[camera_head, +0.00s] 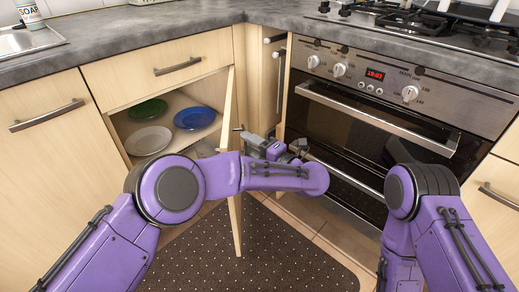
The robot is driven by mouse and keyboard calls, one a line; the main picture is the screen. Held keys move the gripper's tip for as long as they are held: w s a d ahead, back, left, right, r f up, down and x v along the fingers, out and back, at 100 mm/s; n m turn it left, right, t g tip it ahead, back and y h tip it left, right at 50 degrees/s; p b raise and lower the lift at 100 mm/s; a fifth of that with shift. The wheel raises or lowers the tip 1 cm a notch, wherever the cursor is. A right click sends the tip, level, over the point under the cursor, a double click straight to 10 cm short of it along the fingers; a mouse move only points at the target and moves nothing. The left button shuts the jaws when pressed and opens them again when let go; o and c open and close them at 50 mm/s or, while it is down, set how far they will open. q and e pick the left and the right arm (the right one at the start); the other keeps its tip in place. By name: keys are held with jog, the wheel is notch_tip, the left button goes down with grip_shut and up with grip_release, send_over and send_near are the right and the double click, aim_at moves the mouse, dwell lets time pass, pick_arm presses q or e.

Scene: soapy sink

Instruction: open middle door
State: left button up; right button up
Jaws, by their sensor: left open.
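The middle door (236,222) is the pale wooden cabinet door under the drawer. It stands swung well open and shows nearly edge-on, with its lower part reaching out over the mat. My left arm crosses in front of it and hides its middle. My left gripper (243,134) is open beside the door's right-hand face and points left toward it. I cannot tell whether it touches the door. The door's handle cannot be made out. My right arm folds at the right edge, and its gripper is out of view.
Inside the open cabinet are a green plate (148,109), a white plate (148,140) and a blue plate (194,118). The oven (385,125) stands close on the right. A closed drawer (150,75) is above the opening. A dotted mat (290,260) covers the floor.

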pick_arm(q)
jog(key=b+v, duration=0.3)
jog(key=v, duration=0.5)
jog(key=shift+s+d, duration=0.25)
jog(key=shift+d, duration=0.05)
